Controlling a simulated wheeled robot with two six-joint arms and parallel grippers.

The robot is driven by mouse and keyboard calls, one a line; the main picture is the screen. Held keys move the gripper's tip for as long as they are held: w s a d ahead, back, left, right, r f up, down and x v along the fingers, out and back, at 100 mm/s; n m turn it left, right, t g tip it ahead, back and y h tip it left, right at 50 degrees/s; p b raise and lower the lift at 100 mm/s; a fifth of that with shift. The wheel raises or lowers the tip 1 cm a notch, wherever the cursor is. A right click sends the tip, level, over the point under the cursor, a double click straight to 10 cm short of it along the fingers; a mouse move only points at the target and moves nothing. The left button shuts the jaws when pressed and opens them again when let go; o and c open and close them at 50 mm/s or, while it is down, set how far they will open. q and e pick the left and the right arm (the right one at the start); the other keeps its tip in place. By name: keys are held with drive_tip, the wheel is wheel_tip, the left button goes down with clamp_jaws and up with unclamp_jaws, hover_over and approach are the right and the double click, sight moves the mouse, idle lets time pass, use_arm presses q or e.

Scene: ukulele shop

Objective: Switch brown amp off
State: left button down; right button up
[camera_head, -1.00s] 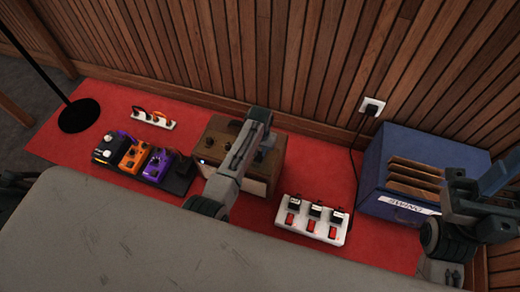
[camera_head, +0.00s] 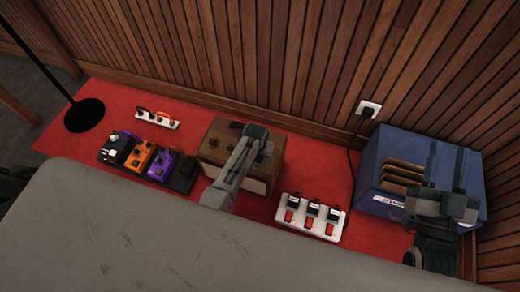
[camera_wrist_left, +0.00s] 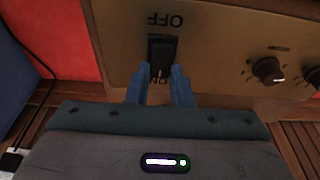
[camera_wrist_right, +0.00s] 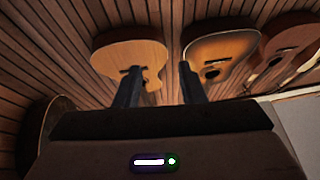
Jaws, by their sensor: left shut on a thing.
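The brown amp (camera_head: 212,150) stands on the red mat, with my left arm reaching over its top. In the left wrist view its tan panel (camera_wrist_left: 210,55) fills the upper part. A black rocker switch (camera_wrist_left: 162,58) sits below an upside-down "OFF" label (camera_wrist_left: 165,19). The exact tilt of the rocker is hard to tell. My right gripper (camera_head: 446,165) is open and empty in front of the blue amp (camera_head: 400,145).
A white switch box (camera_head: 312,218) stands right of the brown amp. Pedals (camera_head: 150,158) and a white strip (camera_head: 157,120) are at the left. A cable runs to a wall socket (camera_head: 369,108). Guitars (camera_wrist_right: 130,58) hang on the wooden wall in the right wrist view.

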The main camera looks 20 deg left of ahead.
use_arm(q)
drive_tip(key=shift+s+t+p, duration=0.1)
drive_tip(key=shift+t+p, duration=0.2)
use_arm(e)
wheel_tip(320, 180, down, 5)
drive_tip(key=g, duration=0.3)
drive_tip(key=shift+w+m, duration=0.1)
drive_tip(key=shift+m, duration=0.2)
use_arm(q)
drive_tip(key=c, duration=1.3)
unclamp_jaws()
